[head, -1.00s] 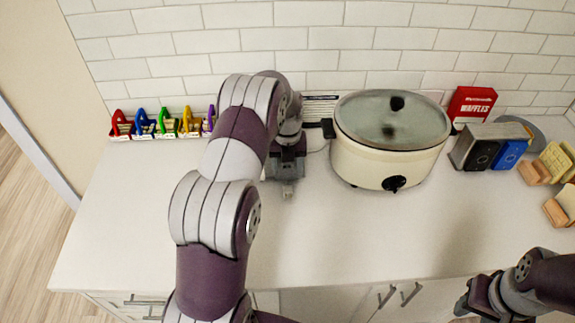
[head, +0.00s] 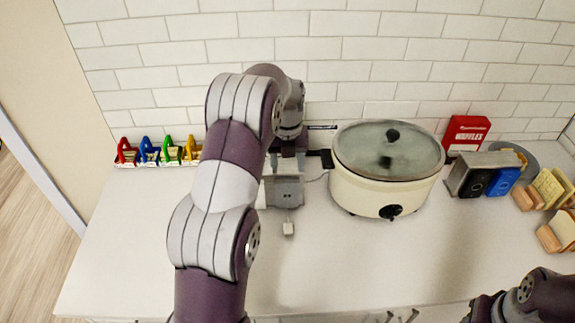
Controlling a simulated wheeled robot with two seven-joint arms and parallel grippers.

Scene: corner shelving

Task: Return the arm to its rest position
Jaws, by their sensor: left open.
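My left arm (head: 225,185) rises from the bottom and bends down near the wall. Its gripper (head: 288,148) is open, just behind the grey box (head: 284,190) with small sockets on the counter. The arm partly hides the fingers, and nothing shows between them. My right gripper (head: 484,307) is at the bottom right, partly cut off by the frame edge, and its jaws cannot be made out.
A cream slow cooker (head: 375,190) with a glass lid stands right of the box. The front counter is clear.

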